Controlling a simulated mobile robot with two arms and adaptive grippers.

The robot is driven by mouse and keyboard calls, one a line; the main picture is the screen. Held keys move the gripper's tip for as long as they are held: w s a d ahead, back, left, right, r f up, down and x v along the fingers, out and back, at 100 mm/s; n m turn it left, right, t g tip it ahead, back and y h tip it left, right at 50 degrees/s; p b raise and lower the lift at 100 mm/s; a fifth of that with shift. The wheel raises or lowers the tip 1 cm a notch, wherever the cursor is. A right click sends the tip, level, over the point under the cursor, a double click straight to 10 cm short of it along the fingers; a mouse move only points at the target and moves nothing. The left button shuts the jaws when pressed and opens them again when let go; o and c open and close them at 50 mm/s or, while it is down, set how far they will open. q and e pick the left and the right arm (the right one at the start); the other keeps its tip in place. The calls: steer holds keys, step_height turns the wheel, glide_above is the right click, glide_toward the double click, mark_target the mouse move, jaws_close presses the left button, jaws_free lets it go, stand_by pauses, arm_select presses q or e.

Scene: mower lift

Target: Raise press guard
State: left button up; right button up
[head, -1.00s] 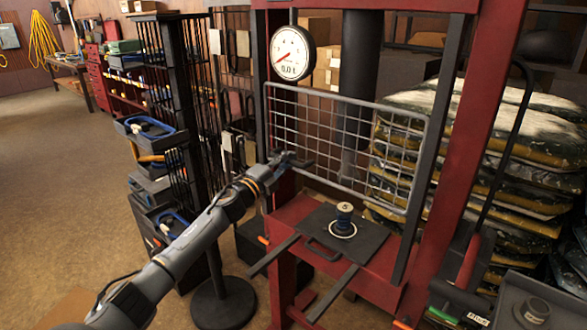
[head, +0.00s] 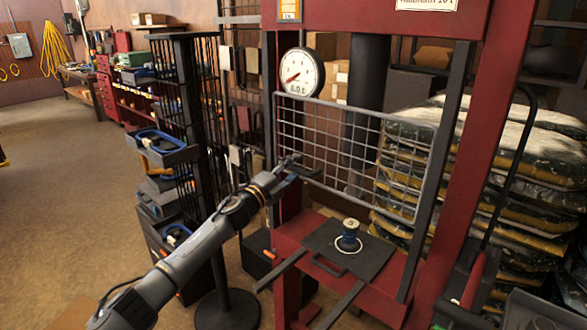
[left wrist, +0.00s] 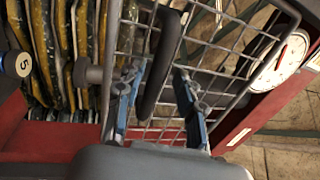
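The press guard (head: 325,148) is a grey wire-mesh panel in a tube frame on the front of the red press. It hangs above the press bed, its top edge by the dial gauge. My left gripper (head: 297,166) is at the guard's lower left. The mesh shows behind. My right gripper is not in view.
The dial gauge (head: 301,73) is at the press's upper left. A blue spool-like part (head: 349,237) stands on the dark plate (head: 325,243) below the guard. A dark rack (head: 190,125) stands close left of my arm. Stacked bags (head: 500,170) are on the right.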

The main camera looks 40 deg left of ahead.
arm_select(q)
steer(key=shift+w+f, duration=0.1)
steer(key=shift+f, duration=0.15)
steer(key=shift+s+f, duration=0.1)
steer(key=shift+s, duration=0.2)
steer(key=v, duration=1.1)
steer(key=shift+s+r, duration=0.25)
steer(key=shift+s, duration=0.05)
steer(key=shift+a, duration=0.1)
